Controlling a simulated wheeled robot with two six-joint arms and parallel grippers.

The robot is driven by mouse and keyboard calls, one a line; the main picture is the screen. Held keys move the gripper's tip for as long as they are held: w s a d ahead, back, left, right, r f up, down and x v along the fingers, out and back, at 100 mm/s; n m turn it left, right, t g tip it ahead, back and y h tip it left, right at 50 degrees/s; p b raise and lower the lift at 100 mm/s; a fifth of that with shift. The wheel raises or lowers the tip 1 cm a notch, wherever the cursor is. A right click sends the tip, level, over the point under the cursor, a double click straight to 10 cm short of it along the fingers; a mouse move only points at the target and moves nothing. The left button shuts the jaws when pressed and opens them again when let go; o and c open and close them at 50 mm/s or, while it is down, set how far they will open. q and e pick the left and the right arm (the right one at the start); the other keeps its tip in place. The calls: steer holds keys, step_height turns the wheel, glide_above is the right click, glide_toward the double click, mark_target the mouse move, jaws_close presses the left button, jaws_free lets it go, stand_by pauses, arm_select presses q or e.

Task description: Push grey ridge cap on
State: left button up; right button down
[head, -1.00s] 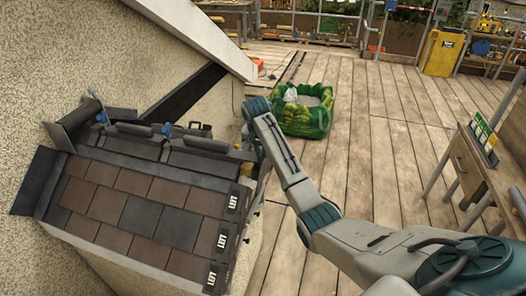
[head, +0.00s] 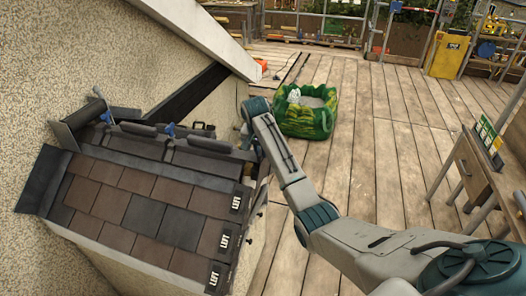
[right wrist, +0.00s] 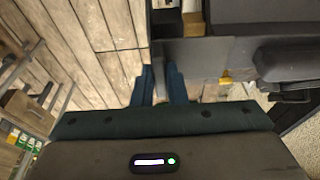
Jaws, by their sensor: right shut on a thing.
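The small roof (head: 150,205) carries brown and dark grey tiles, with dark grey ridge caps (head: 122,146) along its upper edge. My right gripper (right wrist: 161,85) is at the right end of this ridge. In the head view my own arm link largely hides it. In the right wrist view its blue fingers are shut on a flat dark grey piece (right wrist: 195,55), which looks like the grey ridge cap. Dark ridge parts (right wrist: 288,62) lie right beside this piece; I cannot tell whether they touch. My left gripper is not in view.
Blue clamps (head: 169,130) stand along the ridge. A sloping pale board (head: 200,35) and a rough wall (head: 40,60) rise behind and left. A green bag (head: 307,112) stands on the plank deck (head: 370,150), which has free room. A wooden bench (head: 475,165) is at the right.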

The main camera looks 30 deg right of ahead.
steer(key=shift+w+a, duration=0.35)
steer(key=shift+w, duration=0.1)
stand_by(1.1)
steer(key=c, duration=1.4)
jaws_free()
steer(key=shift+o, duration=0.2)
steer(key=shift+r, duration=3.05)
steer(key=shift+f, duration=0.1)
